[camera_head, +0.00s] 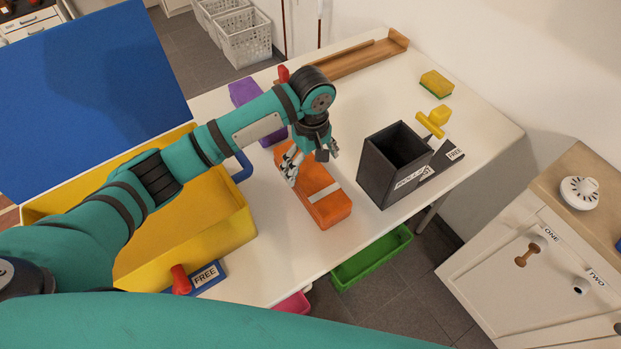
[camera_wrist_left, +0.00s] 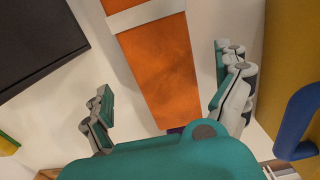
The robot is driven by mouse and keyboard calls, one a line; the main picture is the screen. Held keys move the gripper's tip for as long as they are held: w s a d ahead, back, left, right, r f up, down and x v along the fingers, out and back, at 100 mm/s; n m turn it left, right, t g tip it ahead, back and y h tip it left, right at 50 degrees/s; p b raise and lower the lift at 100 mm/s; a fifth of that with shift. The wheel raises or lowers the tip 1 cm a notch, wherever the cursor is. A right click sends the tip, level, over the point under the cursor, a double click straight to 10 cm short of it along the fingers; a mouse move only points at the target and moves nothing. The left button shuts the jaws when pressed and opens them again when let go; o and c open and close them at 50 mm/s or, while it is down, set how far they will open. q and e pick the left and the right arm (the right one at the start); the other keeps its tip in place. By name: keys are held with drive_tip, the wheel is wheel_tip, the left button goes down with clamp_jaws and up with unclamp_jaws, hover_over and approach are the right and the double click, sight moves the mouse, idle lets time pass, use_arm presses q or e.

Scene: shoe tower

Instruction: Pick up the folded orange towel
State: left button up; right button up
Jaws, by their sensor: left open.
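The folded orange towel (camera_head: 327,208) lies on the white table with a pale band across it. My left gripper (camera_head: 311,164) is over the far end of the towel, pointing down. In the left wrist view the towel (camera_wrist_left: 163,70) runs between the two spread fingers of my left gripper (camera_wrist_left: 165,88), with nothing held. The pale band shows toward the top of that view. I cannot tell the exact height of the fingertips above the table. My right gripper does not show.
A black open box (camera_head: 378,180) stands to the right of the towel. A yellow bin (camera_head: 238,228) with a blue handle and blue lid (camera_head: 85,90) is on the left. A purple block (camera_head: 243,93) lies behind my gripper. A wooden tray (camera_head: 355,62) is at the back.

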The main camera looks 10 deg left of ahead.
sight(310, 173)
use_arm(q)
drive_tip(key=shift+f, duration=0.95)
wheel_tip(310, 173, down, 4)
drive_tip(key=shift+a+r+p, duration=0.15)
drive_tip(key=shift+p, duration=0.15)
drive_tip(key=shift+f, duration=0.6)
drive_tip(key=c, duration=1.1)
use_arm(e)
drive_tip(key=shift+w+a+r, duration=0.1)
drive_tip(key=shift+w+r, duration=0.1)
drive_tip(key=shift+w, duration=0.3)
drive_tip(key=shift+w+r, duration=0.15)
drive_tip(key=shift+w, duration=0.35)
use_arm(q)
drive_tip(key=shift+c, duration=0.2)
